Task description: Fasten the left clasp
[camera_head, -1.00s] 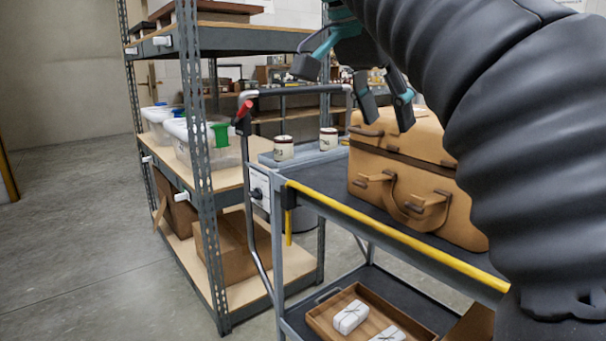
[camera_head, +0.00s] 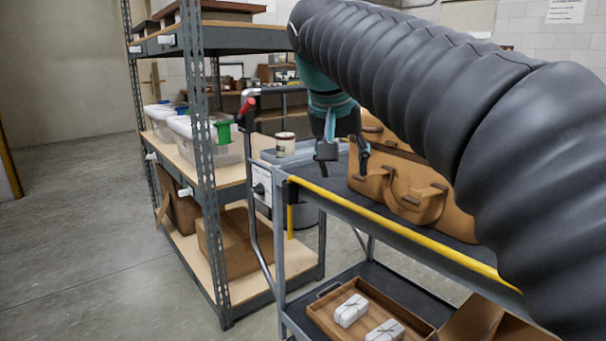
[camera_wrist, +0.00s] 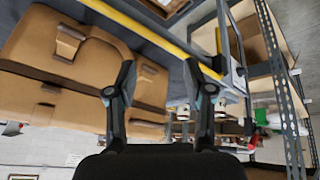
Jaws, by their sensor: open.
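A tan case (camera_head: 450,215) stands on the cart's top deck, partly hidden behind my arm. It also fills the upper left of the wrist view (camera_wrist: 25,75). The left clasp (camera_head: 373,183) is a tan tab with brown ends on the case's front; it appears near the left finger in the wrist view (camera_wrist: 151,90). I cannot tell whether it is fastened. My gripper (camera_head: 344,172) points down at the case's left front end, its fingers apart and empty. In the wrist view my gripper (camera_wrist: 160,66) has one finger beside the case and one outside it.
The cart's yellow front rail (camera_head: 400,226) runs below the gripper. A labelled tin (camera_head: 285,145) stands left of the gripper. A steel shelf rack (camera_head: 203,190) with plastic tubs is close on the left. A wooden tray (camera_head: 327,314) with white parcels lies on the lower deck.

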